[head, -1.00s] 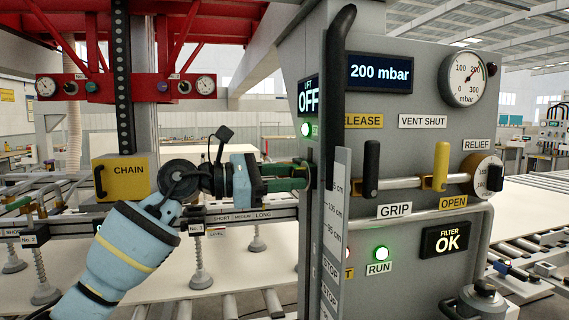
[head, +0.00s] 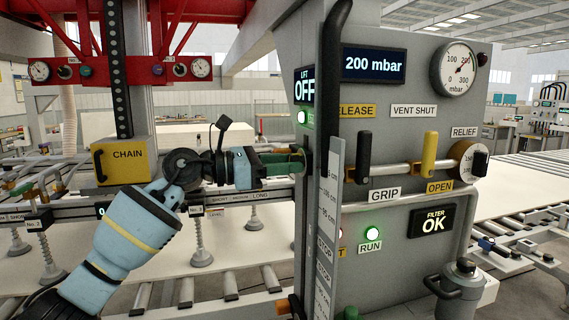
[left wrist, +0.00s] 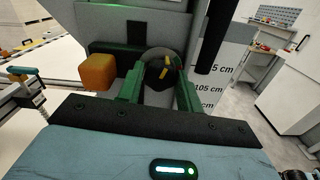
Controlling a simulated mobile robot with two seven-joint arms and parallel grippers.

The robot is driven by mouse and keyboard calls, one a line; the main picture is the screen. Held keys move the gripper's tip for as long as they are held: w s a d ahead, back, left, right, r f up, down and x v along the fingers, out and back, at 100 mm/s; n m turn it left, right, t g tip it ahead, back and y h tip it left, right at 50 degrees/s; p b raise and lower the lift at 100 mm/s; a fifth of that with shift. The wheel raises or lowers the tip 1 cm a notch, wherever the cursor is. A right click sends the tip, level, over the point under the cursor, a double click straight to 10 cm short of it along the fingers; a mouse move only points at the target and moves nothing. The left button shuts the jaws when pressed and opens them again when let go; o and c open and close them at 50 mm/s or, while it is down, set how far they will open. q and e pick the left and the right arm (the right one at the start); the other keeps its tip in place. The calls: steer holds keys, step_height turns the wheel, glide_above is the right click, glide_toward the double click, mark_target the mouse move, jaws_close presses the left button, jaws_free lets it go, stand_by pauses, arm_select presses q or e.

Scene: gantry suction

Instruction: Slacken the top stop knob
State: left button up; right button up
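A dark round knob (left wrist: 160,72) with yellow marks shows in the left wrist view, between the two green fingers of my left gripper (left wrist: 160,88). The fingers lie close on either side of it; whether they press on it I cannot tell. In the head view my left gripper (head: 303,160) reaches from the left to the edge of the grey console, beside the upright scale (head: 331,190). The knob is hidden there by the fingers and console edge. My right gripper is not in view.
An orange block-like part (left wrist: 97,72) sits left of the knob in the left wrist view. The console (head: 400,270) carries a black handle (head: 364,158), a yellow handle (head: 429,155) and a relief knob (head: 470,160). A yellow chain box (head: 123,162) stands behind my left arm.

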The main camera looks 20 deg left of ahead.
arm_select(q)
steer(key=o, duration=0.4)
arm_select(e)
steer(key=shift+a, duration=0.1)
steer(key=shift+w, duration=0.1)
arm_select(q)
steer(key=b+v, duration=0.1)
steer(key=v, duration=0.6)
steer(key=shift+s+a, duration=0.25)
steer(key=shift+a, duration=0.1)
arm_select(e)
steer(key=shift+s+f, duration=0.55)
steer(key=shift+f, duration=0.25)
